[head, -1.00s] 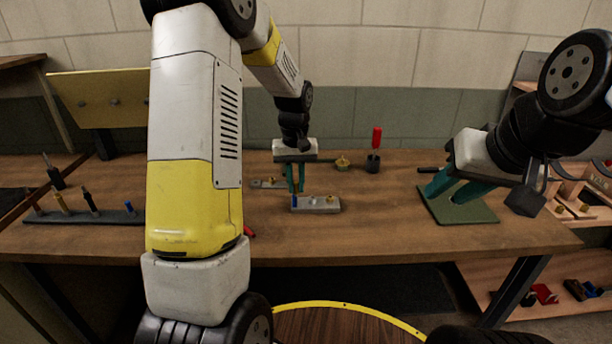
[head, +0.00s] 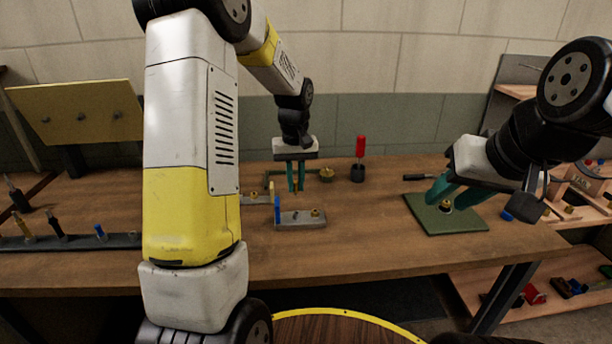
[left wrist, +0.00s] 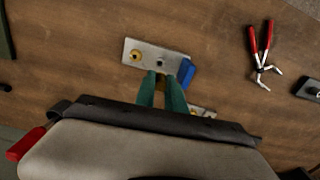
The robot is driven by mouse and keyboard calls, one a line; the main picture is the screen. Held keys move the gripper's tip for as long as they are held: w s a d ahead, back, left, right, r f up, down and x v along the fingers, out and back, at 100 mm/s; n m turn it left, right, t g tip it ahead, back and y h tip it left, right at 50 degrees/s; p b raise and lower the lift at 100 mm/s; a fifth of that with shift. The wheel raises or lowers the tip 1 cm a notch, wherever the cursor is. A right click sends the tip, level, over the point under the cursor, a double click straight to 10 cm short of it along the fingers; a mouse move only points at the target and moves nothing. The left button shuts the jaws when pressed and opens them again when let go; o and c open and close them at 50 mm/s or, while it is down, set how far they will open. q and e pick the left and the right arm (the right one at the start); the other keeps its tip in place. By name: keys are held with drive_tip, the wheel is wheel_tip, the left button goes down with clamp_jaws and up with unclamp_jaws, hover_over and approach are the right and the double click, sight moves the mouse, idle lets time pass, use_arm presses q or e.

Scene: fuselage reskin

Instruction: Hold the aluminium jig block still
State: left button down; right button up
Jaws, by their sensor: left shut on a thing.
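A rack of tools (head: 75,241) lies at left under a yellow panel (head: 75,112). Red-handled pliers (left wrist: 262,45) lie on the bench. The bench front is clear.

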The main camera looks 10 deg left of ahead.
sight(296, 192)
use_arm(q)
drive_tip(key=shift+f, duration=2.55)
